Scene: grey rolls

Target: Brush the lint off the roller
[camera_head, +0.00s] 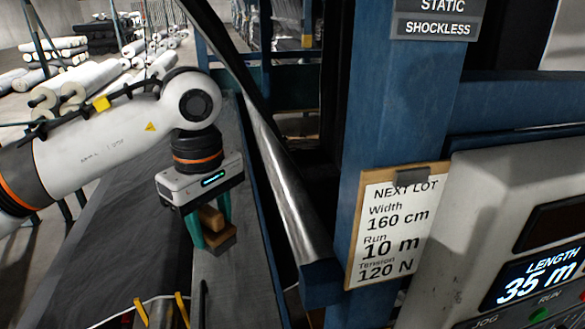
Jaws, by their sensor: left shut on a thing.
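My left gripper (208,232) reaches in from the left and points down. Its teal fingers are shut on a brown wooden brush (212,218), partly hidden by the fingers. The brush is low over the dark grey sheet (105,225), left of the roller; I cannot tell if it touches the sheet. The roller (284,178) is a shiny metal cylinder running from the upper middle down to the right. The brush is apart from it in the picture. I cannot make out lint on the roller. My right gripper is not seen.
A blue post (385,130) stands right of the roller and bears a lot card (392,228). A grey control panel (480,220) reading 35 m fills the lower right. Yellow-tipped pieces (182,308) stick up at the bottom. White rolls (90,78) lie stacked at the back left.

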